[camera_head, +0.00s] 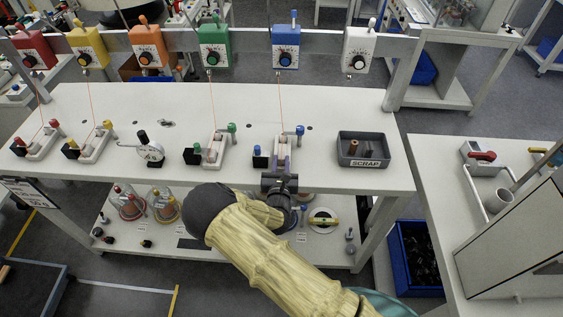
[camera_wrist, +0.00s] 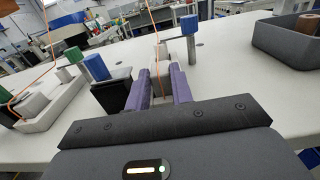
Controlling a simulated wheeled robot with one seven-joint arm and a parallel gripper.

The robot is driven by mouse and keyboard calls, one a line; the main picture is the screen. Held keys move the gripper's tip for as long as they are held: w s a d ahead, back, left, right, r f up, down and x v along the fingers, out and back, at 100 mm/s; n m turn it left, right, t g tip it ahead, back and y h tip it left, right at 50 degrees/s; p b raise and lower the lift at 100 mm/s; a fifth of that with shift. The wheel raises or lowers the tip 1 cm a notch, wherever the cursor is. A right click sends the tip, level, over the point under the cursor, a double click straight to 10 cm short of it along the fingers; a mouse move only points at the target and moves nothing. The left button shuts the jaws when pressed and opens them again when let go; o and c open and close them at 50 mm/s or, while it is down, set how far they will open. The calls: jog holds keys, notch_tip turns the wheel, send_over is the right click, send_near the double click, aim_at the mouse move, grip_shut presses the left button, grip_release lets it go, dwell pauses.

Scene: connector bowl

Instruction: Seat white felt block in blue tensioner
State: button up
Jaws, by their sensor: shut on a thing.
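The blue tensioner appears to be the white base (camera_head: 284,143) with a blue-topped lever (camera_head: 300,130) on the table; the lever also shows in the wrist view (camera_wrist: 190,35). A blue-topped black piece (camera_head: 259,157) stands at its left. My gripper (camera_head: 279,162) is over the near end of this base, seen from above. In the wrist view its two purple fingers (camera_wrist: 160,83) are shut on a small pale block (camera_wrist: 161,76), apparently the white felt block. The fingers hide most of it, and I cannot tell whether it touches the base.
An orange thread (camera_head: 280,97) runs from the blue dial box (camera_head: 286,47) to the base. The green-knobbed base (camera_head: 216,148) stands to the left. The grey scrap tray (camera_head: 363,162) stands to the right, with bare table between.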

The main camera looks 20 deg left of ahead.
jog(key=o, duration=0.9)
jog(key=shift+o, duration=0.2)
jog(key=shift+s+d+f, duration=0.1)
jog(key=shift+s+d, duration=0.1)
jog(key=shift+s, duration=0.2)
jog(key=b+v, duration=0.3)
jog(key=v, duration=0.8)
jog(key=shift+s, duration=0.15)
jog(key=shift+a, duration=0.1)
